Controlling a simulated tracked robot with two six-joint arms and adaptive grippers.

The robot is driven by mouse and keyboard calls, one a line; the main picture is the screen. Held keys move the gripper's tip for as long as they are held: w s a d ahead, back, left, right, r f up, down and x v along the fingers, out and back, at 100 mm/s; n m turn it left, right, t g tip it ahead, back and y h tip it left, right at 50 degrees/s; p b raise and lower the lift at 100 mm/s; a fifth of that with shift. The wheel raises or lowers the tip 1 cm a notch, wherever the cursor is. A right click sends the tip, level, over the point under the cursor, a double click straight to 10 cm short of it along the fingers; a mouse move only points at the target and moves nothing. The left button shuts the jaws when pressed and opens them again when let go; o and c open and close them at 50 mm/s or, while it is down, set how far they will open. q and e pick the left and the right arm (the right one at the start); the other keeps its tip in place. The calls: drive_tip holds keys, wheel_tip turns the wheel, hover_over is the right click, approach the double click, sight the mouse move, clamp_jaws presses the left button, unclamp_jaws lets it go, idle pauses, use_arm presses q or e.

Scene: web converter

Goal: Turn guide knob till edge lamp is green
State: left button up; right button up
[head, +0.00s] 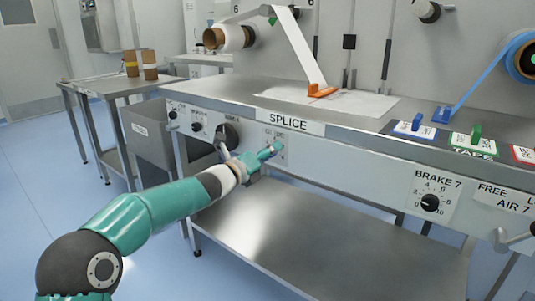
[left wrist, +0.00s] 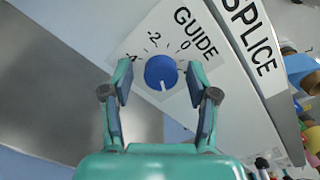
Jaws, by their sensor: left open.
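The guide knob (left wrist: 161,72) is a round blue dial on a white plate lettered GUIDE, with the marks -4, -2 and 0, in the left wrist view. A short white line shows on its lower part. My left gripper (left wrist: 160,84) is open, with one finger on each side of the knob and visible gaps between. In the head view my left gripper (head: 271,149) is at the front panel below the SPLICE label and hides the knob. I cannot make out an edge lamp in either view. My right gripper is not in view.
The splice table (head: 225,88) has a steel top and a lower shelf (head: 300,240). A black knob (head: 226,136) sits left of my left gripper, and the Brake 7 knob (head: 430,202) is farther right. A grey bin (head: 150,140) stands at the left end.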

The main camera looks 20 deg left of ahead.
use_arm(q)
clamp_jaws()
